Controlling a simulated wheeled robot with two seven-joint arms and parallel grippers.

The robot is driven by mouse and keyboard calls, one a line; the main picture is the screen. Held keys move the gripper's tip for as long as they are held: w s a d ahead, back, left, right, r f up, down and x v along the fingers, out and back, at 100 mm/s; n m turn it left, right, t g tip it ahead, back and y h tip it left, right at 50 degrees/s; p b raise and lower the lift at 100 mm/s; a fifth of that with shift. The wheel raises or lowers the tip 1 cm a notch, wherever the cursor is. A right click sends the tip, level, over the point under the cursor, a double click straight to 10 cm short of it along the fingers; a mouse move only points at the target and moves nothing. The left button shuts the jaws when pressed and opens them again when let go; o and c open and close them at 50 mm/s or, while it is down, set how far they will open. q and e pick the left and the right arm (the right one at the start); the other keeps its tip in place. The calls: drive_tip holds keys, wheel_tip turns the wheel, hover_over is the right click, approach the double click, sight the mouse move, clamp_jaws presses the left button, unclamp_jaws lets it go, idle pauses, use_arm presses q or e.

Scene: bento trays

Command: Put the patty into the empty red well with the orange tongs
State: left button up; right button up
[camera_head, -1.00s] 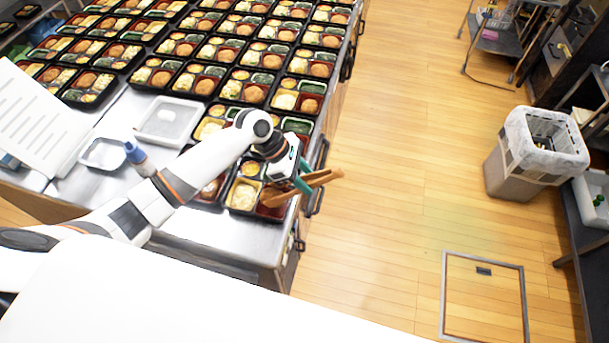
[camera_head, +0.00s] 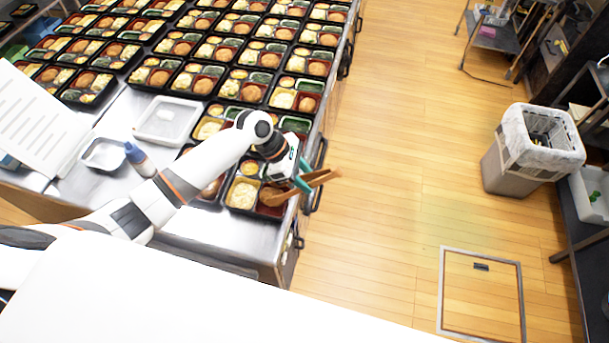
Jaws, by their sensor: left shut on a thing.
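My left gripper (camera_head: 301,178) is shut on the orange tongs (camera_head: 322,178) above the right edge of the steel counter. One end of the tongs points right, past the counter edge; the other reaches down left over the nearest bento tray (camera_head: 227,204). A brown round patty (camera_head: 271,195) shows at that tray's red well, by the tongs' tips. I cannot tell whether the tips touch it or whether it rests on the well's floor. The gripper hides the tray's upper right part. My right gripper is out of view.
Many filled black bento trays (camera_head: 243,91) cover the counter behind. A clear empty container (camera_head: 168,120), a smaller container (camera_head: 103,154), a blue-capped bottle (camera_head: 139,160) and a white sheet (camera_head: 40,115) lie left. Bare counter (camera_head: 215,228) lies in front; a bin (camera_head: 533,150) stands far right.

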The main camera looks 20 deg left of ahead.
use_arm(q)
drive_tip(key=shift+f, duration=0.2)
drive_tip(key=shift+f+b, duration=0.45)
drive_tip(key=shift+f, duration=0.8)
drive_tip(key=o, duration=0.8)
drive_tip(key=shift+c, duration=0.2)
